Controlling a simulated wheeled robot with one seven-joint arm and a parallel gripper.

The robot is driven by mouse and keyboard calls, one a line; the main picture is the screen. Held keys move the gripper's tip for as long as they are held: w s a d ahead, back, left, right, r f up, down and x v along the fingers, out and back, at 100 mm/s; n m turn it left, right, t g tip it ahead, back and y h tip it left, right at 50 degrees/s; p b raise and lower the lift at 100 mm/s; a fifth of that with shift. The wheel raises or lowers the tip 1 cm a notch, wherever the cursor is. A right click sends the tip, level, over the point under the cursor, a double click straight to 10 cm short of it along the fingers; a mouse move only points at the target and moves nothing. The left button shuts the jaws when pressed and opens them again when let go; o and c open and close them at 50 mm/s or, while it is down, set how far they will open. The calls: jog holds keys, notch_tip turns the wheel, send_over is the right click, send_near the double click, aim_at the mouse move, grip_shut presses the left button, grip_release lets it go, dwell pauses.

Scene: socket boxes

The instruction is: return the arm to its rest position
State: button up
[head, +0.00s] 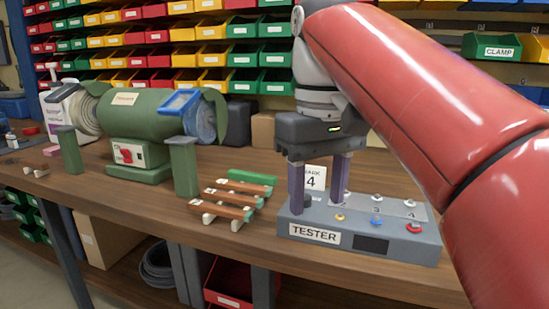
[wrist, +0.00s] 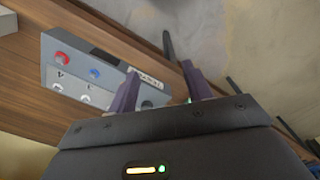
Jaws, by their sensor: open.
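My gripper (head: 321,190) is at the left part of the grey tester box in the head view, pointing down with its two purple fingers apart. Nothing shows between the fingers except a white card marked 4 (head: 314,178) seen behind them. The wrist view also shows my gripper (wrist: 160,88) open, with the tester (wrist: 75,70) beyond its fingers. My red arm reaches in from the right and hides part of the bench. The tester (head: 330,236) has a label, a dark display and several coloured and white sockets or buttons. I cannot tell whether the fingertips touch it.
A green bench grinder (head: 140,118) stands at the left on the wooden bench (head: 130,200). Small racks with reddish-brown bars (head: 236,197) lie left of the tester. Rows of coloured bins (head: 190,55) fill the back. A red bin (head: 228,285) sits below the bench.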

jog(key=s+d+f+m+t, duration=0.1)
jog(key=s+d+f+t, duration=0.1)
jog(key=f, duration=0.6)
jog(key=s+d+f+m+t, duration=0.1)
jog(key=s+d+f+m, duration=0.1)
jog(key=f, duration=0.6)
jog(key=s+d+f+m+t, duration=0.2)
jog(key=s+d+f, duration=0.2)
jog(key=f, duration=0.5)
jog(key=shift+d+t, duration=0.3)
jog(key=shift+d, duration=0.45)
jog(key=shift+s, duration=0.1)
